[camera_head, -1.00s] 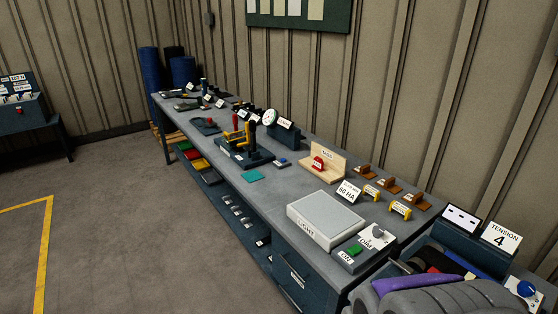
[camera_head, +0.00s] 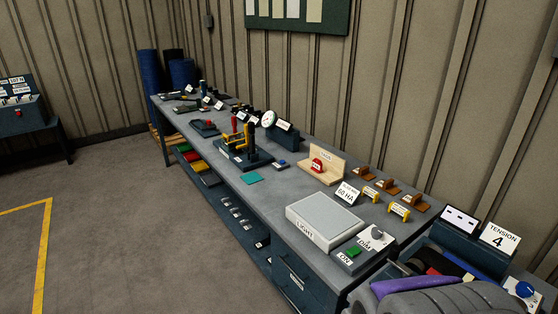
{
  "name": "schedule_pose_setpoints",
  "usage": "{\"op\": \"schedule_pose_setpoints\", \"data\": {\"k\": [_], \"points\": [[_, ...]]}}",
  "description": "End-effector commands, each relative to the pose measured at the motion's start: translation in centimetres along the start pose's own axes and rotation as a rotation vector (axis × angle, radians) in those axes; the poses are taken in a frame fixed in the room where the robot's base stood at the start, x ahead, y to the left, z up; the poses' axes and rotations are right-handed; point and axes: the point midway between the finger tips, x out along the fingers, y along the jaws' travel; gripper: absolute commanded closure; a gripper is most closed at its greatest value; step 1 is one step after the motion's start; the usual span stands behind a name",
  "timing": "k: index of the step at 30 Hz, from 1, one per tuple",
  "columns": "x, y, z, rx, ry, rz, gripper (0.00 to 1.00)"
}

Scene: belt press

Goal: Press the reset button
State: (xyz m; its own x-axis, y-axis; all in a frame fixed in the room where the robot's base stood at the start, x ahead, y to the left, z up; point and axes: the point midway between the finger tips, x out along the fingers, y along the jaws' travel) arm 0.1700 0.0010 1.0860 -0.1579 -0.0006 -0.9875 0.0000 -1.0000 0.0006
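No button in view has a readable "reset" label. A small blue button on a dark box (camera_head: 282,163) sits on the bench beside the yellow-framed press (camera_head: 238,145). A red button (camera_head: 17,113) is on the front of the dark box at the far left. A green button (camera_head: 354,250) sits on the near box marked ON. A blue knob (camera_head: 525,289) is at the bottom right, by the TENSION 4 sign (camera_head: 500,238). My gripper is not in view.
The long grey bench (camera_head: 262,200) runs along the wall. The LIGHT box (camera_head: 325,219) and a wooden stand (camera_head: 323,170) are on it. Grey ribbed rolls (camera_head: 445,300) fill the bottom right. The floor (camera_head: 130,220) left of the bench is clear, with a yellow line.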

Motion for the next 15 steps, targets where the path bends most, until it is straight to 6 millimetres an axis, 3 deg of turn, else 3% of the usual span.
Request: {"op": "schedule_pose_setpoints", "data": {"k": [7, 15], "points": [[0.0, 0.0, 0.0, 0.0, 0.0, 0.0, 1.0], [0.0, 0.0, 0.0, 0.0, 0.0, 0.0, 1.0]]}}
